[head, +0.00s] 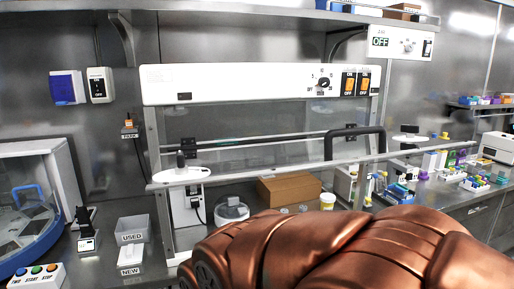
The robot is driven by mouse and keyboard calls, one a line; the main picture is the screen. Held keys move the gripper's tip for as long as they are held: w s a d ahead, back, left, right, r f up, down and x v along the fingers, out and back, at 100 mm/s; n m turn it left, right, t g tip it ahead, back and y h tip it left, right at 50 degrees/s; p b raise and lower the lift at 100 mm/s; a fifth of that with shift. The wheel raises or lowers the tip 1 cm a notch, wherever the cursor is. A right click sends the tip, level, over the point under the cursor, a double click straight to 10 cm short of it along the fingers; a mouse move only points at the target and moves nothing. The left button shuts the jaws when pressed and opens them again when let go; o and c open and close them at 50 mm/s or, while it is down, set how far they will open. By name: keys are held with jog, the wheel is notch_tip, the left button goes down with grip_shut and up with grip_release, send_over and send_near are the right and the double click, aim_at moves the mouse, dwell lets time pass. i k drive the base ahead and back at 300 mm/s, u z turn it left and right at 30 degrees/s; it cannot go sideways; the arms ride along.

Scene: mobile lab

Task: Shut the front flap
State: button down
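The front flap seems to be the clear panel on the white-topped cabinet (220,84). Its pale lower edge bar (260,172) runs across the cabinet front and out past its right side. A black handle (355,131) stands near the right part of the bar. The flap looks raised, with an open gap below the bar, but its exact angle is hard to tell. My copper-coloured arm fills the lower right and hides part of the cabinet's lower front. My gripper is not in view.
Bins marked USED (132,229) and NEW (130,255) stand left. Several bottles and small boxes crowd the right bench. A blue-rimmed machine (35,244) is far left.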

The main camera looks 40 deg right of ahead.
aim_at(231, 162)
jog(key=z, duration=1.45)
jog(key=k, duration=0.35)
jog(key=u, duration=0.8)
